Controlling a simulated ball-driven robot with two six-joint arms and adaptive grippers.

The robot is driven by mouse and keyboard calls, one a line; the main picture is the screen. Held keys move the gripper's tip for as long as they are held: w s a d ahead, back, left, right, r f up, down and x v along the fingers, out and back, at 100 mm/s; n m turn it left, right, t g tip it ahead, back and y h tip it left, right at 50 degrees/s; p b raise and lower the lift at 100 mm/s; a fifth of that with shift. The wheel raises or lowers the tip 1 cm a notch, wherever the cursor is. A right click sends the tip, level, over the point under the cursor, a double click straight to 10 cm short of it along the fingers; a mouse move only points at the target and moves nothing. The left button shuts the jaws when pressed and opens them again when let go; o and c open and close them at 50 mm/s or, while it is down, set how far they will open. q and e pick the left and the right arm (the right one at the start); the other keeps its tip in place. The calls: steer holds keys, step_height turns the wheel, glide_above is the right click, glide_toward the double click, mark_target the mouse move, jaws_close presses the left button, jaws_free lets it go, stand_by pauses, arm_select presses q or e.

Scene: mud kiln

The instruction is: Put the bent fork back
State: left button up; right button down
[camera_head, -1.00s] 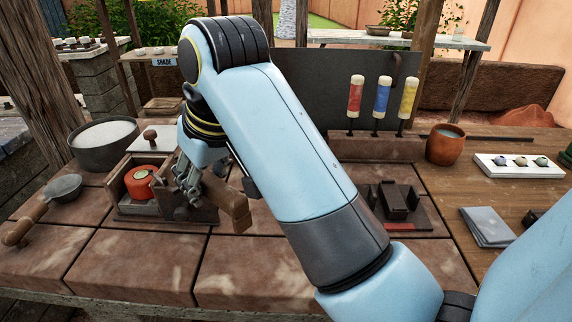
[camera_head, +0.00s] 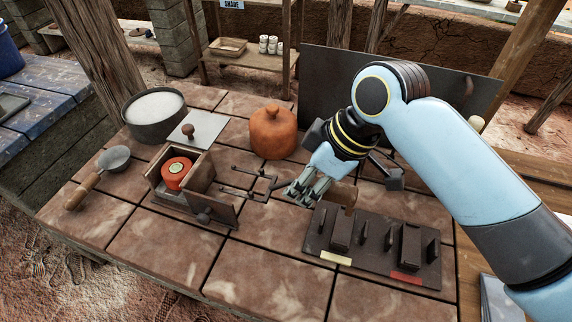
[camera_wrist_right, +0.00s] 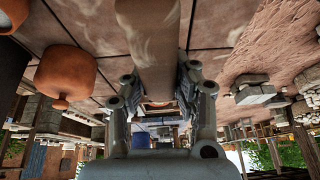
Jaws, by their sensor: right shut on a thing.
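My right gripper (camera_head: 308,190) is shut on the wooden handle of the bent fork (camera_head: 344,194). The handle sticks out to the right of the fingers, and dark metal prongs reach left above the tiles. Part of the fork is hidden by the fingers. In the right wrist view the brown handle (camera_wrist_right: 152,45) lies between both fingers (camera_wrist_right: 158,88). A dark rack (camera_head: 375,262) with several upright slotted pieces and yellow and red labels lies just in front and to the right of the gripper. My left gripper is not in view.
A small wooden box (camera_head: 210,210) with a red round thing (camera_head: 176,172) stands at left. An orange lidded jar (camera_head: 272,134) stands behind the gripper. A white-filled bowl (camera_head: 155,112) and a ladle (camera_head: 98,178) are farther left. The front tiles are clear.

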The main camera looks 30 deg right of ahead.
steer(key=w+d+f, duration=0.1)
steer(key=w+f, duration=0.1)
steer(key=w+d+f, duration=0.2)
steer(key=w, duration=0.1)
steer(key=w+d+f, duration=0.1)
steer(key=w+f, duration=0.1)
steer(key=w, duration=0.1)
steer(key=shift+w+d+f, duration=0.25)
steer(key=shift+d, duration=0.1)
step_height(320, 180, down, 3)
steer(key=shift+r, duration=0.2)
steer(key=shift+f, duration=0.6)
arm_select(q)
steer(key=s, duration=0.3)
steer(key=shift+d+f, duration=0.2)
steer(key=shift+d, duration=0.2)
arm_select(e)
steer(key=c, duration=1.1)
jaws_free()
steer(key=shift+o, duration=0.2)
